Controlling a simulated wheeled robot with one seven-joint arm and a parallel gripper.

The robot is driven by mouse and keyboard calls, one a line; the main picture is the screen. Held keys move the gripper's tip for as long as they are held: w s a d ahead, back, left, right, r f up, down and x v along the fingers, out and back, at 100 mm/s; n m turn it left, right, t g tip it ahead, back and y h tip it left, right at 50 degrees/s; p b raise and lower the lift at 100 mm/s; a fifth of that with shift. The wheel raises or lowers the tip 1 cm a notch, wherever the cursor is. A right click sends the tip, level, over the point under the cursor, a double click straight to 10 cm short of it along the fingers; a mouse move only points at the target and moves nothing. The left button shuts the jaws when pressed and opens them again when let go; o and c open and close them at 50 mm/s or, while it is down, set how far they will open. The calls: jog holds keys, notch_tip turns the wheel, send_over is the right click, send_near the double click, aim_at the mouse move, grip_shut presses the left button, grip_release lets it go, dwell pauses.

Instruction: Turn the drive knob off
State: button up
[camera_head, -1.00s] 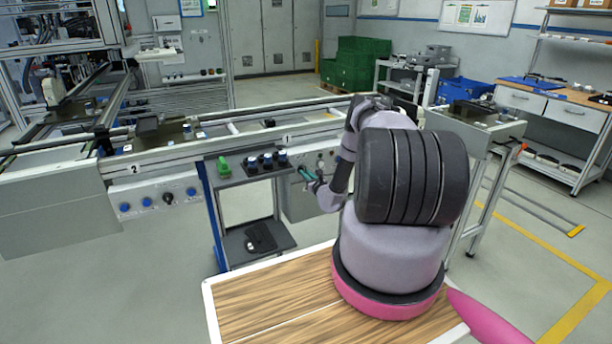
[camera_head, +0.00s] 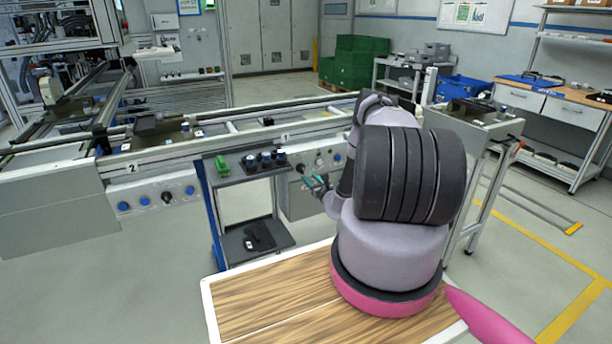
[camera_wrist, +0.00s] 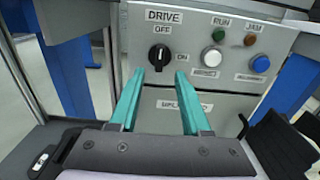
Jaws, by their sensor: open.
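The drive knob (camera_wrist: 160,57) is a black rotary knob on a grey control panel (camera_wrist: 195,30) in the wrist view. OFF is printed above it and ON to its right. Its grip looks near upright, but the exact pointer direction is hard to read. My gripper (camera_wrist: 159,76) is open and empty, its two teal fingers spread below and to either side of the knob, with no visible contact. In the head view my gripper (camera_head: 319,183) is in front of the panel at station 1, where the knob is too small to make out clearly.
The panel also carries a white button (camera_wrist: 212,57), a blue button (camera_wrist: 260,64) and two small lamps. A small cart (camera_head: 262,172) with dark-blue parts and a green item stands left of my gripper. Another panel (camera_head: 155,195) with knobs is farther left.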

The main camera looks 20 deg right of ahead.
jog(key=s, duration=0.5)
jog(key=shift+s, duration=0.1)
jog(key=shift+d, duration=0.1)
